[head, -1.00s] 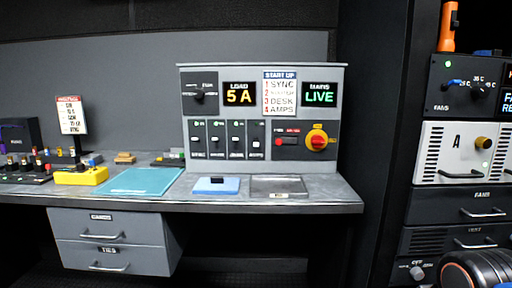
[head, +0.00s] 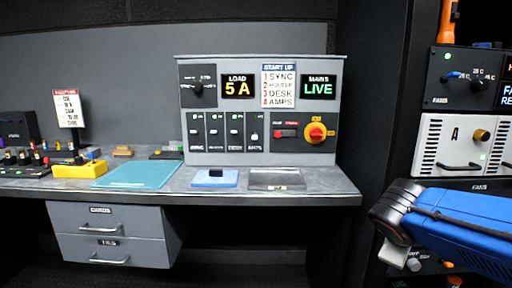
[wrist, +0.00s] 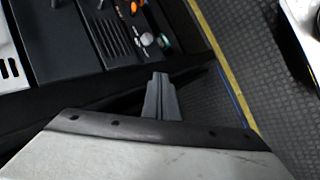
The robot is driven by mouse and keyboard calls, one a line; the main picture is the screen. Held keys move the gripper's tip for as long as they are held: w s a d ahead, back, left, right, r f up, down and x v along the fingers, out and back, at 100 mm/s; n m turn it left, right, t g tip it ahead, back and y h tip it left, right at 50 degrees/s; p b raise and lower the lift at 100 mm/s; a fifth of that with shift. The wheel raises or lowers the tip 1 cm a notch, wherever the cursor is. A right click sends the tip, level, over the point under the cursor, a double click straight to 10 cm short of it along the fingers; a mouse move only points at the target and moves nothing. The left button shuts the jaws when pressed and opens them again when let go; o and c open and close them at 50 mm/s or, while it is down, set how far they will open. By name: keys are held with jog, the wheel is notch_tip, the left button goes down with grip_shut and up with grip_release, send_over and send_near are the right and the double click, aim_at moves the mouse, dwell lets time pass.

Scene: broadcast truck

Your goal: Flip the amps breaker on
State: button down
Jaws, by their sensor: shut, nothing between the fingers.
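The amps breaker (head: 254,133) is the rightmost switch in the row on the grey power panel (head: 262,158) in the head view. Its pale lever sits low, and I see no green lamp lit above it. The other breakers (head: 214,131) to its left show green lamps. My gripper (wrist: 160,78) shows in the wrist view, its fingers shut together with nothing between them, above the dark floor beside a rack. It is outside the head view, where only my blue arm shows at the right, well away from the panel. The breaker is not in the wrist view.
The load display (head: 238,86) reads 5 A and the mains display (head: 318,87) reads LIVE. A red rotary switch (head: 316,132) is right of the breakers. A blue pad (head: 214,184) and grey plate (head: 277,186) lie before the panel. A rack (head: 462,112) stands at right.

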aim_at(255, 136)
jog(key=w+a+r+n+t+h, duration=0.1)
jog(key=w+a+r+n+t, duration=0.2)
jog(key=w, duration=0.4)
jog(key=w+a+r+n+t, duration=0.1)
jog(key=w+a+r+n, duration=0.25)
jog(key=w+n, duration=0.2)
jog(key=w+a+r+n+t+h, duration=0.1)
jog(key=w+a+r+n+t, duration=0.1)
jog(key=w+a+n, duration=0.35)
jog(key=w+a+r+n+t+y, duration=0.1)
jog(key=w+a+n, duration=0.1)
jog(key=w+a, duration=0.1)
jog(key=w+a+n+t+y, duration=0.1)
jog(key=w+a+n, duration=0.1)
jog(key=w+a, duration=0.1)
jog(key=w+a+r+n+t+y, duration=0.1)
jog(key=w+a+n, duration=0.1)
jog(key=w+a, duration=0.2)
jog(key=shift+a+r+t, duration=0.3)
jog(key=shift+a, duration=0.4)
jog(key=w+a+n+y, duration=0.1)
jog(key=a+n, duration=0.1)
jog(key=a, duration=0.2)
jog(key=w+a+n+t+y, duration=0.1)
jog(key=a+n+y, duration=0.1)
jog(key=a, duration=0.2)
jog(key=w+a+n+t+y, duration=0.1)
jog(key=a+n, duration=0.2)
jog(key=a, duration=0.2)
jog(key=shift+w+r, duration=0.15)
